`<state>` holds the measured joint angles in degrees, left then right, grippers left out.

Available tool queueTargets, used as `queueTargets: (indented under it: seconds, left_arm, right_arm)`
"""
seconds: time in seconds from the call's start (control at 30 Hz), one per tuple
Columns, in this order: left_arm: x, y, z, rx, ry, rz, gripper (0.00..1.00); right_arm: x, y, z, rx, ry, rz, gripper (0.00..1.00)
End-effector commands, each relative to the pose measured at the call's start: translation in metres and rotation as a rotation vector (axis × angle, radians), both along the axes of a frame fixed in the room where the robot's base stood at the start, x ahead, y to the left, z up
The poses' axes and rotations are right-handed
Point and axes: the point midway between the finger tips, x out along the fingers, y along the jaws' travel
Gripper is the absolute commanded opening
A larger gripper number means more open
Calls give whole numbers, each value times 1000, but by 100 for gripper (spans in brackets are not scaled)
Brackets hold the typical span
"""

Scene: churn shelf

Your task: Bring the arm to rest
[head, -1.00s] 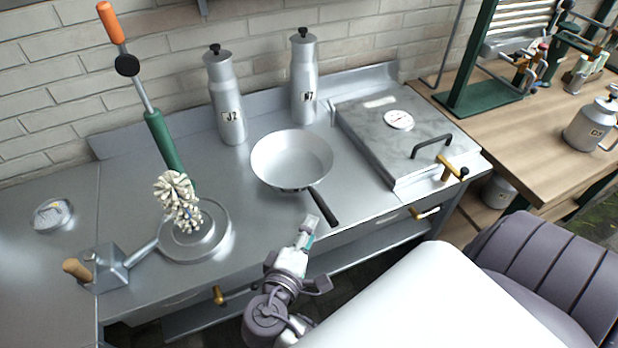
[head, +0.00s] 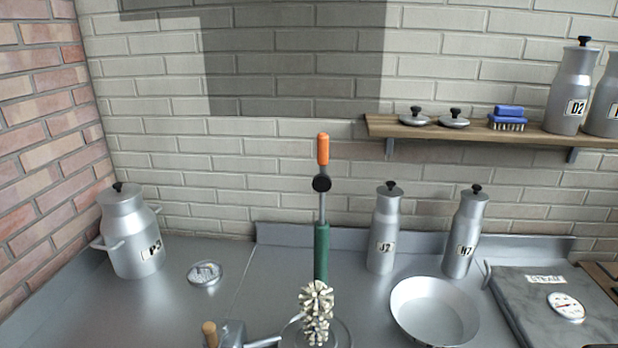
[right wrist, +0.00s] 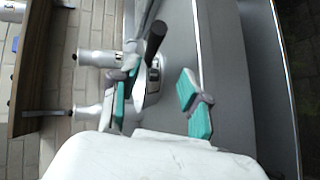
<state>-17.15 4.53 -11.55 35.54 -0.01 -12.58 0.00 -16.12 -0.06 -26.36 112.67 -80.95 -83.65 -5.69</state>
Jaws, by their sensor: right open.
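My right gripper (right wrist: 157,98) shows in the right wrist view, with its two teal-padded fingers spread apart. I see nothing held between them. Behind the fingers is the grey metal worktop (right wrist: 222,60), seen turned on its side, and a dark handle (right wrist: 155,38) lies just beyond the left finger. Neither of my arms shows in the head view. My left gripper is in no current view.
On the counter (head: 215,315) stand a brush stand (head: 321,250), a pan (head: 436,312), bottles J2 (head: 385,235) and N7 (head: 463,240), and a can (head: 132,235). A wall shelf (head: 400,131) holds lids, a brush and bottles.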

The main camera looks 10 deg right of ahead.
Motion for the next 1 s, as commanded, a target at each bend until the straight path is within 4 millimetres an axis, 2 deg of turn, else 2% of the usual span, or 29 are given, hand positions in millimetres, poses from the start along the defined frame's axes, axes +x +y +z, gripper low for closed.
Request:
queueTargets:
  seconds: [0.2, 0.33, 0.53, 0.9, 0.93, 1.0]
  left_arm:
    - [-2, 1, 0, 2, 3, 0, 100]
    - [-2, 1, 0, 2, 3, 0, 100]
    - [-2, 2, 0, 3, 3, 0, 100]
    - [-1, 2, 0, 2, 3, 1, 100]
    - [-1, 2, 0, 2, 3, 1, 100]
    - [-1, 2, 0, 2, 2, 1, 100]
  right_arm:
    - [-37, -18, -44, 358, 89, -75, 46]
    - [-63, -12, -64, 617, 139, -109, 46]
    - [-90, 9, -70, 909, 193, -120, 46]
    - [-120, 45, -52, 1230, 260, -90, 46]
    - [-121, 47, -54, 1245, 267, -88, 46]
    - [-115, 47, -74, 1238, 275, -96, 46]
